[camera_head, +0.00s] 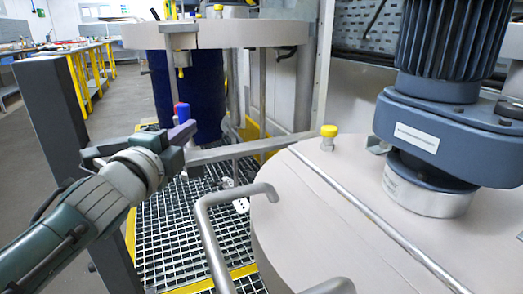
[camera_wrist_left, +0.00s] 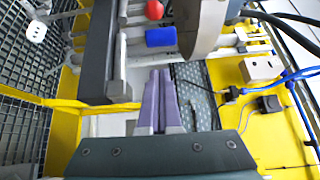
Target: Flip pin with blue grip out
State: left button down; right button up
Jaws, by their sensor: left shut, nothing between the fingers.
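The pin's blue grip (camera_head: 182,112) shows in the head view just above my left gripper (camera_head: 182,132), with a red end at its top left. In the left wrist view the blue grip (camera_wrist_left: 160,36) lies crosswise near the top, and a red ball (camera_wrist_left: 154,10) sits above it. My left gripper's purple fingers (camera_wrist_left: 160,73) are closed together and empty. Their tips point towards the blue grip, with a small gap in the wrist picture. The pin's shaft cannot be made out clearly. My right gripper is not in view.
A grey drum lid (camera_head: 330,230) with a bent handle (camera_head: 212,235) and a motor (camera_head: 445,110) fills the right. A grey post (camera_head: 62,120) stands left. A dark blue drum (camera_head: 200,85) stands behind the blue grip. Grating (camera_head: 180,240) covers the floor.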

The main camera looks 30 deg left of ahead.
pick_arm(q)
jog(key=p+v, duration=0.1)
jog(key=v, duration=0.9)
jog(key=shift+d, duration=0.2)
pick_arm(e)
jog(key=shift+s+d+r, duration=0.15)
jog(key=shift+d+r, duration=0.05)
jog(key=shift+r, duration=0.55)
pick_arm(q)
jog(key=shift+s, duration=0.15)
jog(key=shift+r+p, duration=0.1)
jog(key=shift+p, duration=0.25)
